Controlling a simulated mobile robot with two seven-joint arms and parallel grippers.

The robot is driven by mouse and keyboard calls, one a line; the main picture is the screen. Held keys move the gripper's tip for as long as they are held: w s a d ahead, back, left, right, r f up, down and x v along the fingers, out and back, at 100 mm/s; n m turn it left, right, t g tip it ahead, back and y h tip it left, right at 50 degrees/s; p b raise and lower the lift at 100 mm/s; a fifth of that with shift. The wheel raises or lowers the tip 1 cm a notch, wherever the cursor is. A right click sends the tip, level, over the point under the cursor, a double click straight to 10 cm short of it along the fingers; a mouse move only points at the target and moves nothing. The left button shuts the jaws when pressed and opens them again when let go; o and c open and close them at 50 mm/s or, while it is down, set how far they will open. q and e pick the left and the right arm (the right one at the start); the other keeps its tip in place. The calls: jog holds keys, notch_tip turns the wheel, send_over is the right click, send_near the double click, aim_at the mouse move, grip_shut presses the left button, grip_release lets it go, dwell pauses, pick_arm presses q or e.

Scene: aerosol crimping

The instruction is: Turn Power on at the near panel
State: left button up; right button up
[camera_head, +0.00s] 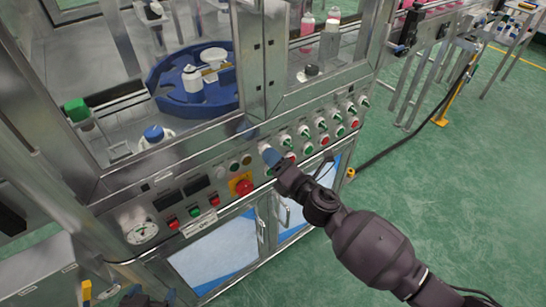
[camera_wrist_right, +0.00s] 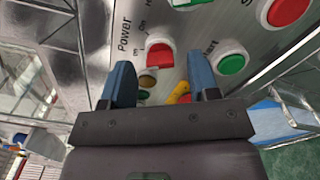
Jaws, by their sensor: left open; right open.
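The Power switch (camera_wrist_right: 160,54), a red rocker in a pale surround under the printed word Power, shows in the right wrist view. My right gripper (camera_wrist_right: 162,80) is open, its two blue fingers on either side of the switch's line, with nothing between them; whether they touch the panel cannot be told. In the head view my right gripper (camera_head: 269,156) is at the middle of the near panel (camera_head: 215,180) and hides the switch. My left gripper (camera_head: 150,297) shows only partly at the bottom edge, open and away from the panel.
A red emergency button on a yellow plate (camera_head: 243,186) is left of my right gripper. Several green and red buttons (camera_head: 306,148) run to its right. A pressure gauge (camera_head: 142,233) is at the panel's left end.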

pick_arm(q)
jog(key=shift+w, duration=0.1)
pick_arm(e)
jog(key=shift+x, duration=0.85)
jog(key=c, duration=0.9)
pick_arm(q)
jog(key=shift+r, duration=0.15)
pick_arm(e)
jog(key=shift+m, duration=0.3)
pick_arm(q)
jog(key=p, duration=0.1)
jog(key=s+r+p, duration=0.1)
jog(key=p, duration=0.1)
jog(key=shift+s+a+r, duration=0.1)
jog(key=shift+a+r, duration=0.05)
jog(key=shift+r, duration=0.15)
pick_arm(e)
jog(key=m, duration=1.1)
pick_arm(q)
jog(key=shift+w+r, duration=0.3)
jog(key=shift+w, duration=0.05)
pick_arm(e)
jog(key=shift+m, duration=0.3)
